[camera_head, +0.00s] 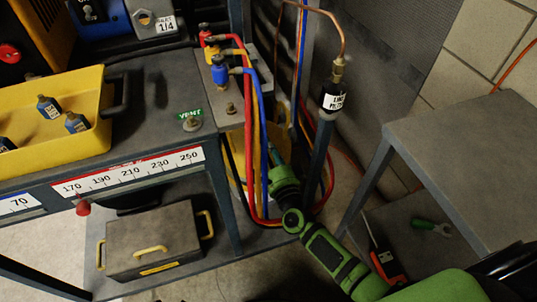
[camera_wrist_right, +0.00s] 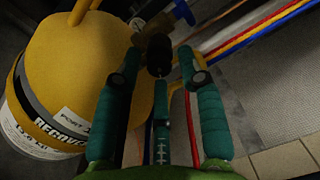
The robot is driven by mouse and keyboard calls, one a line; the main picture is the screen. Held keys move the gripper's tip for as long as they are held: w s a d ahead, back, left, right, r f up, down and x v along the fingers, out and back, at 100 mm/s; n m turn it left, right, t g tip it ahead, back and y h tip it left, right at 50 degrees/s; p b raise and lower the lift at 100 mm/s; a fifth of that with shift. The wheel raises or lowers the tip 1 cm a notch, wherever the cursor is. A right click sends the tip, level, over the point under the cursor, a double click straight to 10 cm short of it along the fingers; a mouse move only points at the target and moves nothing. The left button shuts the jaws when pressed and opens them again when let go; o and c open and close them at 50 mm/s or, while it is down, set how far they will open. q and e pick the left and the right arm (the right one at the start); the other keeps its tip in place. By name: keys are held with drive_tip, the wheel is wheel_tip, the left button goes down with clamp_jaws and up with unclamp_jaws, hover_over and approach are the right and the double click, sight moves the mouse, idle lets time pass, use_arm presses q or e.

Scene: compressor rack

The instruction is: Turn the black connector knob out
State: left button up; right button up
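The black connector knob (camera_wrist_right: 158,54) sits on a brass fitting by the yellow tank (camera_wrist_right: 75,62) in the right wrist view. My right gripper (camera_wrist_right: 160,58) has its teal fingers on either side of the knob, with gaps visible on both sides. It looks open. In the head view my right gripper (camera_head: 275,160) reaches down behind the hoses at the rack's end, and the knob cannot be made out there. My left gripper is not in view.
Red, yellow and blue hoses (camera_head: 263,140) hang close to my right gripper. A blue valve handle (camera_wrist_right: 183,12) is just beyond the knob. A dark post (camera_head: 318,150) stands to the right. A grey table (camera_head: 470,130) is farther right.

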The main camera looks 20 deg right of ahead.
drive_tip(key=m+b, duration=0.1)
drive_tip(key=m, duration=0.2)
drive_tip(key=m+b, duration=0.1)
drive_tip(key=m, duration=0.1)
drive_tip(key=shift+f+m+b, duration=0.2)
drive_tip(key=shift+m+b, duration=0.1)
drive_tip(key=shift+m, duration=0.1)
use_arm(q)
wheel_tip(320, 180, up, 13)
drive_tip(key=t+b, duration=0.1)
drive_tip(key=b, duration=0.2)
use_arm(e)
drive_tip(key=m, duration=0.6)
drive_tip(key=shift+m, duration=0.3)
drive_tip(key=m, duration=0.3)
drive_tip(key=shift+r+m, duration=0.15)
drive_tip(key=shift+m, duration=0.25)
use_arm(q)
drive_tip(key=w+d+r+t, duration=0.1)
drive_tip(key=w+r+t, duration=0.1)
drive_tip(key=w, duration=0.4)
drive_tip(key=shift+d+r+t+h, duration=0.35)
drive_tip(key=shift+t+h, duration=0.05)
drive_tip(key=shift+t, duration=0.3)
use_arm(e)
drive_tip(key=shift+m, duration=0.3)
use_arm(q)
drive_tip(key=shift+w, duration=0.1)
use_arm(e)
clamp_jaws()
